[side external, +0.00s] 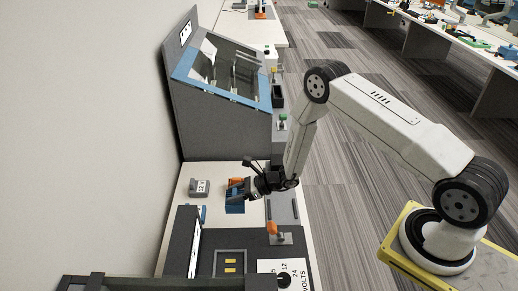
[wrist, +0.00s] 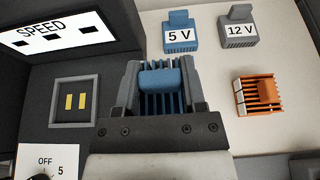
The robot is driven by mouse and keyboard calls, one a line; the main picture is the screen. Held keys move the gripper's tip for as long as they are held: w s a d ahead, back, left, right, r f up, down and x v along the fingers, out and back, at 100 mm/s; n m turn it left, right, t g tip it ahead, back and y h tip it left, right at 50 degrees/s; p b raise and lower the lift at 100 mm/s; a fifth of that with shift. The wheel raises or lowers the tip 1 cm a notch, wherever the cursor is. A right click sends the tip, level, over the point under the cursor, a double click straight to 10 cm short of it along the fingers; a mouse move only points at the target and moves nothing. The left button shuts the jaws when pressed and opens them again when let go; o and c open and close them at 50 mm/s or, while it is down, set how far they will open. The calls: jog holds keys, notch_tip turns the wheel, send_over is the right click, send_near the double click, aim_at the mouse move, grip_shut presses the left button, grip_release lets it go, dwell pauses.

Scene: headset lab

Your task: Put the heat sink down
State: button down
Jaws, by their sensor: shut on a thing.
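My gripper (wrist: 158,68) is shut on a finned blue heat sink (wrist: 160,82), which sits between the two fingers in the wrist view. In the side view my gripper (side external: 248,188) points down-left over the white bench, with the blue heat sink (side external: 234,206) at its tip. I cannot tell whether the blue heat sink touches the surface below. An orange heat sink (wrist: 259,95) stands on the white bench to the right in the wrist view. It also shows just behind my gripper in the side view (side external: 236,181).
A blue 5 V block (wrist: 180,37) and a grey 12 V block (wrist: 238,30) stand on the white bench. A dark unit with a SPEED panel (wrist: 60,28) has a grey-framed square recess (wrist: 76,100) with two gold contacts. A marked dial (wrist: 45,165) is nearby.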

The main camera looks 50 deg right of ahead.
jog(key=shift+r, duration=0.2)
jog(key=shift+d+r, duration=0.2)
jog(key=shift+r, duration=0.4)
jog(key=s+d+r+m+t+h, duration=0.1)
jog(key=s+d+r, duration=0.1)
jog(key=r, duration=0.8)
jog(key=s+d+r+m+t+h, duration=0.1)
jog(key=s+r, duration=0.4)
jog(key=r, duration=0.5)
jog(key=shift+s+d+r+m+h, duration=0.15)
jog(key=shift+s+d+m+h, duration=0.05)
jog(key=shift+d+m+h, duration=0.4)
jog(key=shift+d, duration=0.1)
notch_tip(320, 180, up, 10)
jog(key=w+m+t+h, duration=0.1)
jog(key=w+m+h, duration=0.1)
jog(key=shift+r, duration=0.15)
